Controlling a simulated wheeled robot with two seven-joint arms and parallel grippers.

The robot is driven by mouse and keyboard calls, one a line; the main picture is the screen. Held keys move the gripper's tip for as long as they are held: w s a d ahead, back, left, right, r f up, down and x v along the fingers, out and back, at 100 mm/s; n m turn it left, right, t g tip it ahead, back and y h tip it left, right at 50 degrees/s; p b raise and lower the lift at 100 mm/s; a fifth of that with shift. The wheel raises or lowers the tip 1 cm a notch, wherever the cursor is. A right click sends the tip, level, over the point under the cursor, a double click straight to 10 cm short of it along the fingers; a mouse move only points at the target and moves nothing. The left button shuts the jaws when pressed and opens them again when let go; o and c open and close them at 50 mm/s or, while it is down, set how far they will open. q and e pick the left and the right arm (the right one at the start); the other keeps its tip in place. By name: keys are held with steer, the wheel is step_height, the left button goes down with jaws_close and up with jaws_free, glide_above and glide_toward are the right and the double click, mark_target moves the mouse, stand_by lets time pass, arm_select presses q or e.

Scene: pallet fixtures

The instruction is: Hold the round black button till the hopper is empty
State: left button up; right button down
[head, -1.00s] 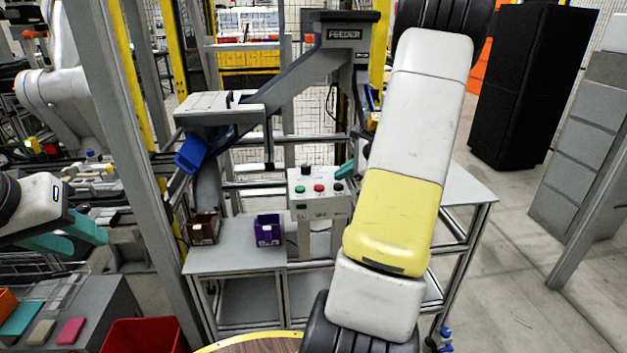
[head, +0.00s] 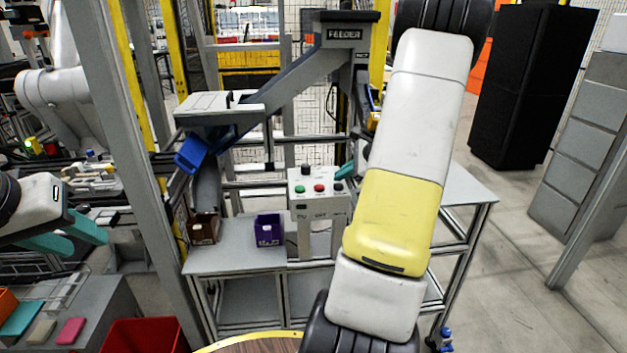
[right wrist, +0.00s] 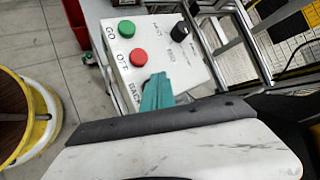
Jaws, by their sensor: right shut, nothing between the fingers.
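The grey control box (head: 318,205) carries a green button (head: 300,189), a red button (head: 319,188), a black knob (head: 306,170) and the round black button (head: 339,187) at its right. My right gripper (head: 345,171) has its teal fingers at the box by the black button. In the right wrist view the shut fingers (right wrist: 157,92) reach the panel and hide the black button; contact cannot be told. The hopper marked FEEDER (head: 345,33) stands behind; its inside is hidden. My left gripper (head: 90,246) is open and empty at the far left.
A sloping chute (head: 295,80) runs from the hopper down to a tilted blue piece (head: 191,156). A brown bin (head: 203,229) and a purple bin (head: 269,230) stand on the grey bench (head: 235,259). A red crate (head: 145,336) is at the lower left.

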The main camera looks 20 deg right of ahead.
mark_target(341, 186)
steer(key=shift+f, duration=0.3)
steer(key=shift+f, duration=0.45)
stand_by(2.6)
steer(key=shift+r, duration=0.2)
stand_by(3.4)
steer(key=shift+r, duration=0.7)
steer(key=shift+r, duration=2.5)
